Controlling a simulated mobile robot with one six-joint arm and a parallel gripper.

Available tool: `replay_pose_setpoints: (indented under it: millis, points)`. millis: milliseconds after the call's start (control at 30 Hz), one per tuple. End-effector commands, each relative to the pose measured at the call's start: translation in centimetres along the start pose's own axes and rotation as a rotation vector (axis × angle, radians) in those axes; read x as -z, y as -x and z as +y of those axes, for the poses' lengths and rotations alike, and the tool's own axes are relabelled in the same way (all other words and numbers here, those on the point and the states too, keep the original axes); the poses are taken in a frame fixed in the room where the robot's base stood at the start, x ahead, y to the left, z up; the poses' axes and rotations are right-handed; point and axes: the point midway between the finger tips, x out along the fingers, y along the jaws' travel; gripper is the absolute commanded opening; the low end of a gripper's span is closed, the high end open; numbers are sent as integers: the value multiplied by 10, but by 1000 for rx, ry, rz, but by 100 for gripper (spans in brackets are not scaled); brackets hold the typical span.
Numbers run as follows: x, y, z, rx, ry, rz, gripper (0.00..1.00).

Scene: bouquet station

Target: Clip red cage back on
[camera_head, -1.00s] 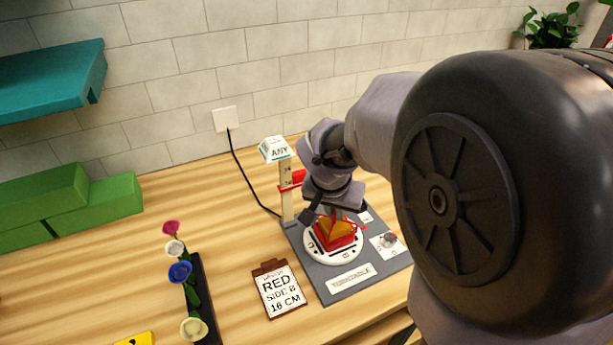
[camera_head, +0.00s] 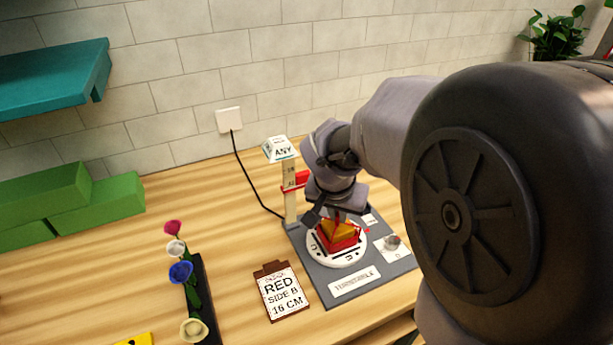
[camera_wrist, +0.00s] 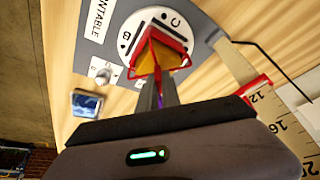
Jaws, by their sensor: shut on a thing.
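The red cage (camera_head: 338,241) sits around an orange-yellow block (camera_head: 343,227) on the white turntable disc (camera_head: 337,257). In the wrist view the red cage (camera_wrist: 136,58) shows as a thin red frame around the orange block (camera_wrist: 171,57), over a disc marked with letters B and C (camera_wrist: 160,20). My gripper (camera_wrist: 158,88) is shut on the red cage, its fingers reaching down from above. The fingers hide part of the cage, so I cannot tell whether it is fully seated.
A ruler post (camera_head: 290,205) with a red slider (camera_head: 296,181) stands behind the disc on the grey base (camera_head: 320,285). A knob (camera_head: 392,242) is at its right. A card reading RED, side B, 16 cm (camera_head: 282,290) lies left. A flower rack (camera_head: 206,300) stands further left.

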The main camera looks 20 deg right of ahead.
Motion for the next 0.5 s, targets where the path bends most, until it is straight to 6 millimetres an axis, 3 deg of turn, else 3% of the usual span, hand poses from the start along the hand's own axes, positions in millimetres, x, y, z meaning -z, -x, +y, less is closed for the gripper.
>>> replay_pose_setpoints:
  millis: [300,333,433,500]
  points:
    - [0,0,0,0,0,0,0]
    - [0,0,0,0,0,0,14]
    - [0,0,0,0,0,0,33]
    - [0,0,0,0,0,0,33]
